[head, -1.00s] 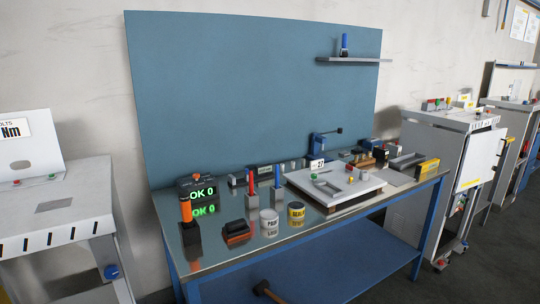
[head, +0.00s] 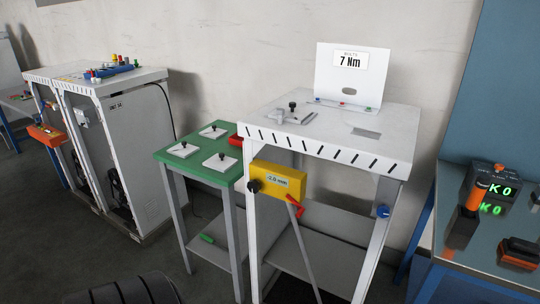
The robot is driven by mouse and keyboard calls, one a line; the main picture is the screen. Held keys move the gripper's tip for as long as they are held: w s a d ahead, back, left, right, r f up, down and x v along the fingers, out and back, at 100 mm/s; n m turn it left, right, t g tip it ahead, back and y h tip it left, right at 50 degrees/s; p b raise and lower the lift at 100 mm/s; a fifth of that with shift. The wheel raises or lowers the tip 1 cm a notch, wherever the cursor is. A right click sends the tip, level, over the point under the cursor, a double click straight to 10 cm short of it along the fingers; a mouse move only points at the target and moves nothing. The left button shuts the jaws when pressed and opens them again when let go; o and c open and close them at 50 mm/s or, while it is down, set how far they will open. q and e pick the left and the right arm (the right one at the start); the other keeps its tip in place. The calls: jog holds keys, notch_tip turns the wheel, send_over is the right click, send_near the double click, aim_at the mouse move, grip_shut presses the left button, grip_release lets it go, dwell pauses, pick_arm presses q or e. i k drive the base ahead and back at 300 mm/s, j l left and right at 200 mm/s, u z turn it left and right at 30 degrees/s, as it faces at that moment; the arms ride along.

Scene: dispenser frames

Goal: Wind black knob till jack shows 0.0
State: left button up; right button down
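A yellow box (head: 279,184) with a small display is fixed at the front left of the white stand, below its top. The display seems to read -2.0 mm, though the digits are small. A black knob (head: 254,186) sticks out of the box's left end. A second black knob (head: 293,106) stands on a grey fitting on top of the stand. I cannot tell for sure which of these the task calls the jack's knob. Neither of my grippers is in view, and nothing touches either knob.
The white stand (head: 395,130) carries a "7 Nm" panel (head: 350,75). A red-handled lever (head: 295,208) hangs below the yellow box. A green table (head: 170,160) with white plates stands close on the left, a white cabinet (head: 135,150) farther left. A blue-framed bench (head: 455,277) stands right.

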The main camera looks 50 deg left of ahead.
aim_at(254, 186)
jog(key=u, duration=1.45)
